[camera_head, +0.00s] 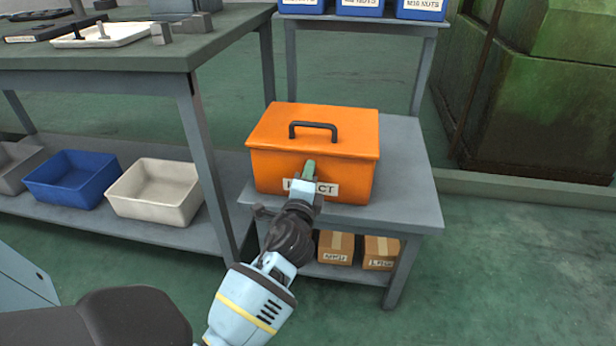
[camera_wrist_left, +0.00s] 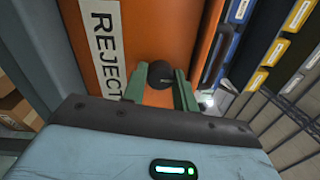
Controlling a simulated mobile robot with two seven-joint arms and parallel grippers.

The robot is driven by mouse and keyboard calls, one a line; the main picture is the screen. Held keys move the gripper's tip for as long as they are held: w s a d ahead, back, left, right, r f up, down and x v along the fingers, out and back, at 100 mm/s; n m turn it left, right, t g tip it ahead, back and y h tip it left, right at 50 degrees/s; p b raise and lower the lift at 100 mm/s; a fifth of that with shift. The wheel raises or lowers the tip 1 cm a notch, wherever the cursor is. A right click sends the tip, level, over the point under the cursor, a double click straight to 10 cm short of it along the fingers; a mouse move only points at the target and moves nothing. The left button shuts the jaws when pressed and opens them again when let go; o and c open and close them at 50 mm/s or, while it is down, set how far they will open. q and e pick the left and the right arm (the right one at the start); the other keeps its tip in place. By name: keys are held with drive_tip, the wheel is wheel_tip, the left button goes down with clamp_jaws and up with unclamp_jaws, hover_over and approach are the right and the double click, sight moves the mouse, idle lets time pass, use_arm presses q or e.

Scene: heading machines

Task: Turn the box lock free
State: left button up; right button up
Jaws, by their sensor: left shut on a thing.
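The orange box (camera_head: 355,177) sits on the grey side table with its lid down and a black handle (camera_head: 314,126) on top. Its front carries a white label, partly covered by my gripper in the head view; the label (camera_wrist_left: 107,50) reads REJECT in the left wrist view. The box lock, a round black knob (camera_wrist_left: 165,74), sits on the box front. My left gripper (camera_head: 309,170) is at the box front, its green fingers (camera_wrist_left: 160,90) on either side of the knob and shut on it. In the head view the knob is hidden behind the fingers. My right gripper is not in view.
The side table (camera_head: 405,185) has a little bare top right of the box. Small cardboard boxes (camera_head: 335,247) stand on its lower shelf. Blue bins (camera_head: 359,8) stand on a shelf behind. A workbench (camera_head: 130,60) stands left, with blue (camera_head: 72,178) and white bins below.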

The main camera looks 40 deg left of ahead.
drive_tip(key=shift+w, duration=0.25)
use_arm(q)
drive_tip(key=o, duration=1)
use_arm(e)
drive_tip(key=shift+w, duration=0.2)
use_arm(q)
drive_tip(key=p+v, duration=0.1)
drive_tip(key=v, duration=0.7)
drive_tip(key=shift+a, duration=0.1)
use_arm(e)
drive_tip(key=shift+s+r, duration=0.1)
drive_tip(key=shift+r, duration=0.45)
use_arm(q)
drive_tip(key=shift+w, duration=0.1)
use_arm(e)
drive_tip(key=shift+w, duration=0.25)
